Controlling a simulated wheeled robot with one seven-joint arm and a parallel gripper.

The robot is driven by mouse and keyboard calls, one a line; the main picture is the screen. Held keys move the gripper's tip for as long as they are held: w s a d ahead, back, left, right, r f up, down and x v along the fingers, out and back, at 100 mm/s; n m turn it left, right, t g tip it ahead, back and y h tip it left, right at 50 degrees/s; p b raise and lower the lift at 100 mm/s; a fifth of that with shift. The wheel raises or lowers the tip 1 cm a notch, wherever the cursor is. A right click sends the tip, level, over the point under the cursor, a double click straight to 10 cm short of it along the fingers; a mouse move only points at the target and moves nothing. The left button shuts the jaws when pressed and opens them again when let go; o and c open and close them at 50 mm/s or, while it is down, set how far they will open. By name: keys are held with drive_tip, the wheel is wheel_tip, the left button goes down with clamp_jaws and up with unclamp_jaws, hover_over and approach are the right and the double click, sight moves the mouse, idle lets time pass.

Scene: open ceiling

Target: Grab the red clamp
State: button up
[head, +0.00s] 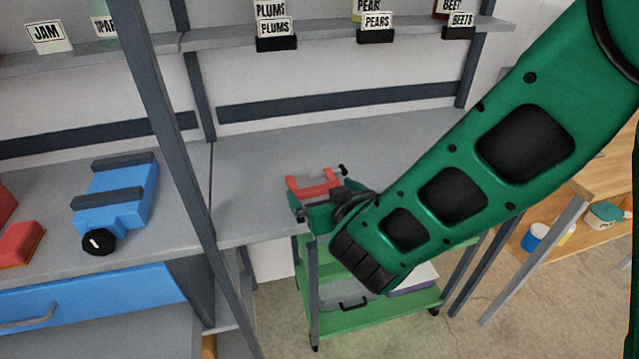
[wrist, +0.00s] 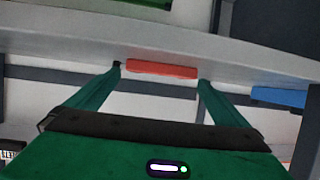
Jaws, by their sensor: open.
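The red clamp (head: 313,184) sits at the grey worktop, right of the dark upright post, with a small dark end at its right. My gripper (head: 318,200) is right at the clamp's near side in the head view, with my green arm coming in from the upper right. In the wrist view the clamp shows as a red bar (wrist: 162,69) spanning the gap between the tips of my open gripper (wrist: 160,75). The fingers stand apart at its two ends. I cannot tell whether they touch it. The clamp's lower part is hidden.
The grey worktop (head: 255,185) is otherwise clear around the clamp. A dark post (head: 165,130) stands to the left, with a blue device (head: 118,195) beyond it. A shelf with labelled holders (head: 276,42) runs above. A green cart (head: 330,335) stands below.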

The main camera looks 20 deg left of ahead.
sight(311, 178)
drive_tip(key=shift+r+x, duration=0.15)
drive_tip(key=shift+x, duration=1)
drive_tip(key=shift+r+x, duration=0.2)
drive_tip(key=shift+x, duration=1)
drive_tip(key=shift+w, duration=0.1)
drive_tip(key=c, duration=1)
